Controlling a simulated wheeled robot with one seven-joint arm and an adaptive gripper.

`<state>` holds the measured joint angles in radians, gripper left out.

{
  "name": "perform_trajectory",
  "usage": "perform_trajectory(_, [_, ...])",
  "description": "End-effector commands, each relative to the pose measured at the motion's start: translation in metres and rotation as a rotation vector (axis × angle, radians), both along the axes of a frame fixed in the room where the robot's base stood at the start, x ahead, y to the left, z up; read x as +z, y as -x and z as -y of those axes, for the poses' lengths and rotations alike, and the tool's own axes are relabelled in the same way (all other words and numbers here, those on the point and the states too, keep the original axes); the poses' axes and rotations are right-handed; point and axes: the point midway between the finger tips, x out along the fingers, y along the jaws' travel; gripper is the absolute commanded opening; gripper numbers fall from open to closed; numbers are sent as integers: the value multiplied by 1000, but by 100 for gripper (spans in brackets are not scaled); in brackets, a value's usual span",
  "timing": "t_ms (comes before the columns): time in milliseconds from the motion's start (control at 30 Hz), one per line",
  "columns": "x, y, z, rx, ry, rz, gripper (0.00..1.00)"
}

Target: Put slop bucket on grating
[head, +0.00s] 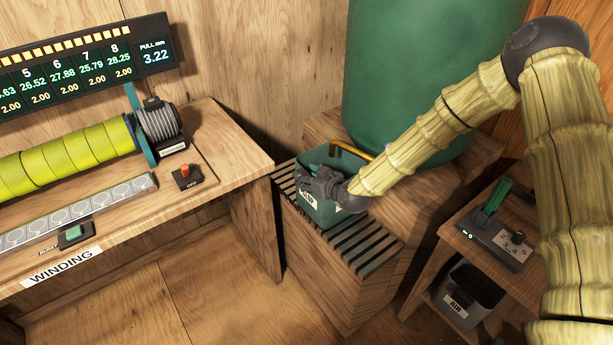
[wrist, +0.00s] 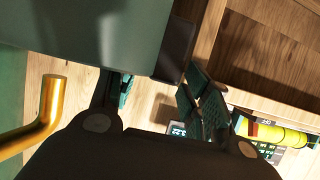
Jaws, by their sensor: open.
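The slop bucket (head: 318,211) is a teal, open-topped box with a white label that my gripper partly hides. In the head view it appears upright at the back part of the slatted grating (head: 352,246). Whether its base rests on the slats is hard to tell. My gripper (head: 318,184) is open at the bucket's near upper side, overlapping its rim in the picture. In the wrist view the bucket's grey-green wall (wrist: 105,35) fills the top left. My fingers (wrist: 160,92) are spread there, the left one beside that wall; contact cannot be told.
A brass pipe (head: 352,151) from the large green tank (head: 425,75) reaches over the bucket; it also shows in the wrist view (wrist: 45,112). The winding bench (head: 225,145) stands left. A low table with a dark device (head: 497,240) stands right. The grating's front slats are bare.

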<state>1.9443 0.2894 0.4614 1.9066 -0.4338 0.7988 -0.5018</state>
Motion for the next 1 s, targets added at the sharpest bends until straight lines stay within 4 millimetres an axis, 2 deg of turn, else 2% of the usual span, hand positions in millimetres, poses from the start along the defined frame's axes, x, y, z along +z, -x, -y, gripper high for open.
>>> perform_trajectory(533, [35, 67, 47, -1, 0, 0, 48])
perform_trajectory(733, [41, 80, 55, 0, 0, -1, 48])
perform_trajectory(1000, [42, 83, 57, 0, 0, -2, 48])
